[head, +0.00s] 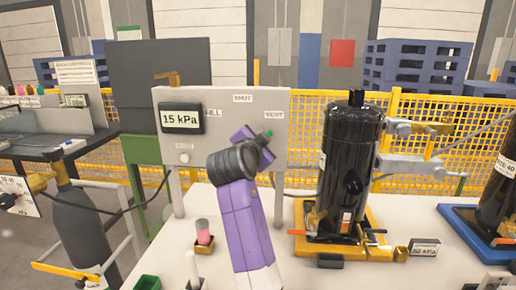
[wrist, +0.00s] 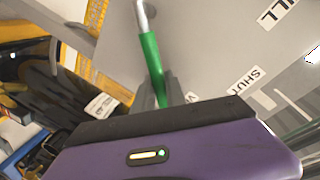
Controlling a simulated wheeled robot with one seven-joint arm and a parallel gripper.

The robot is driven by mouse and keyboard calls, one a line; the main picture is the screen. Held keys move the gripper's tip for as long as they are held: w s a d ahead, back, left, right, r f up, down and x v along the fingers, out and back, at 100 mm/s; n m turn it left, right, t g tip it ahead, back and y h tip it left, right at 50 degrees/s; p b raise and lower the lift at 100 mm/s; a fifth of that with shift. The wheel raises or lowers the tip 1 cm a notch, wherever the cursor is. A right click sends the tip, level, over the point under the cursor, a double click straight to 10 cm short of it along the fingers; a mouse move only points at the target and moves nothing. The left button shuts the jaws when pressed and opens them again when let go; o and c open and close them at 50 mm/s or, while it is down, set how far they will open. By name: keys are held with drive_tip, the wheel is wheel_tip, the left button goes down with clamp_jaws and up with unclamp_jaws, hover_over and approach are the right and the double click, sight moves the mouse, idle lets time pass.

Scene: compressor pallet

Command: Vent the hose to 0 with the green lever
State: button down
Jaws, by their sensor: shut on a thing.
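The green lever (head: 268,133) is on the grey panel (head: 226,146), its tip just below the VENT label (head: 274,115). My purple gripper (head: 262,139) is at the lever and hides most of it in the head view. In the wrist view the lever's green handle (wrist: 152,58) runs down between my grey fingers (wrist: 163,93), which are shut on it. Its bare metal end (wrist: 142,14) shows at the top. The panel display (head: 181,118) reads 15 kPa.
A black compressor (head: 349,165) stands on a yellow pallet (head: 372,247) to the right of my arm. A pink-filled container (head: 203,233) stands on the white table (head: 176,217) to the left. A grey cylinder (head: 82,228) stands further left. A yellow fence (head: 302,124) runs behind.

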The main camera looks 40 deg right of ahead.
drive_tip(key=shift+s+d+f+m+b, duration=0.15)
drive_tip(key=shift+s+f+m+b, duration=0.05)
drive_tip(key=shift+f+m+b, duration=0.2)
idle(0.3)
drive_tip(key=c, duration=1.4)
unclamp_jaws()
drive_tip(key=shift+r, duration=0.1)
drive_tip(key=shift+v, duration=3.9)
